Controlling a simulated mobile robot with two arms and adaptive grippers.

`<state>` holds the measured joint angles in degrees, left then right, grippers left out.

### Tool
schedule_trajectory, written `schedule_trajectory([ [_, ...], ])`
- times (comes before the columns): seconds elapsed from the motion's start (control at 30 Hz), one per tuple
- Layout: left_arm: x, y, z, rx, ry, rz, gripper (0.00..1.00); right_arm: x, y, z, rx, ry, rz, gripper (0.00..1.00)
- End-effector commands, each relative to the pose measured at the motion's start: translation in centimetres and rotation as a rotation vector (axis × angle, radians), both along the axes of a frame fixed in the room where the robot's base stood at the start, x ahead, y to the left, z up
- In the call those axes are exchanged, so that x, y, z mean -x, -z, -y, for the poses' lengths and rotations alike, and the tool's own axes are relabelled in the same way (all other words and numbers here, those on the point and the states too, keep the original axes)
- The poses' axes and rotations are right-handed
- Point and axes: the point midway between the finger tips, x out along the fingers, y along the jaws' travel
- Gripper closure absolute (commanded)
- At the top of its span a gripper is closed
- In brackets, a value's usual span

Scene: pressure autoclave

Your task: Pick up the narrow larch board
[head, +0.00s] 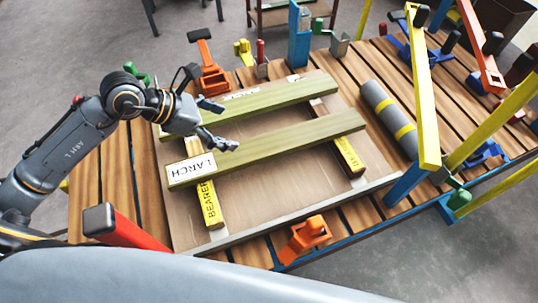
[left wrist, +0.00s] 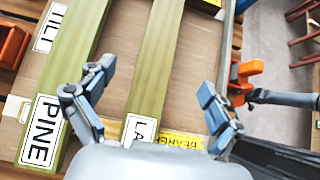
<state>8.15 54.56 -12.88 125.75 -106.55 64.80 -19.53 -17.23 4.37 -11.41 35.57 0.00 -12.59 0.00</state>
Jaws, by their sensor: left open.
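The narrow larch board (head: 275,146) is a long green-tinted plank with a white LARCH label at its left end. It lies across two bearers (head: 211,207). In the left wrist view the larch board (left wrist: 158,50) runs up the middle, its label partly hidden by my gripper's body. My left gripper (head: 226,125) is open and empty above the boards, its fingers apart. In the left wrist view my left gripper (left wrist: 150,95) has one finger on each side of the larch board; I cannot tell the height gap. My right gripper is not in view.
A second green board labelled PINE (left wrist: 72,55) lies parallel beside the larch board, close to one finger. An orange clamp (head: 306,233) sits at the near edge.

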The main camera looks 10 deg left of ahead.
Motion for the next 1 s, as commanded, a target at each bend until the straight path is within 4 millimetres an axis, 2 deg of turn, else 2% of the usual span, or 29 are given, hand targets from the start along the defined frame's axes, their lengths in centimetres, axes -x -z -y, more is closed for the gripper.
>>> schedule_trajectory([
  [0.03,0.0,1.2,0.0,-0.001,0.000,0.001,0.08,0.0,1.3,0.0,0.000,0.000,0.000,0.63],
  [0.13,-0.1,1.7,0.1,0.001,0.000,0.001,0.08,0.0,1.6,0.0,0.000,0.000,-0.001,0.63],
  [0.27,-0.7,2.6,1.0,0.005,-0.001,-0.001,0.08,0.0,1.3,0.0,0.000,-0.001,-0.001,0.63],
  [0.6,-3.1,6.8,4.6,0.003,0.000,-0.001,0.08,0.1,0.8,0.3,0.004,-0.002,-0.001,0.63],
  [0.83,-3.7,8.0,5.6,0.002,-0.001,-0.001,0.08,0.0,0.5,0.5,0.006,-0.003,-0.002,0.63],
  [1.0,-4.6,9.7,7.3,0.004,-0.001,-0.001,0.08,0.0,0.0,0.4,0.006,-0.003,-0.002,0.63],
])
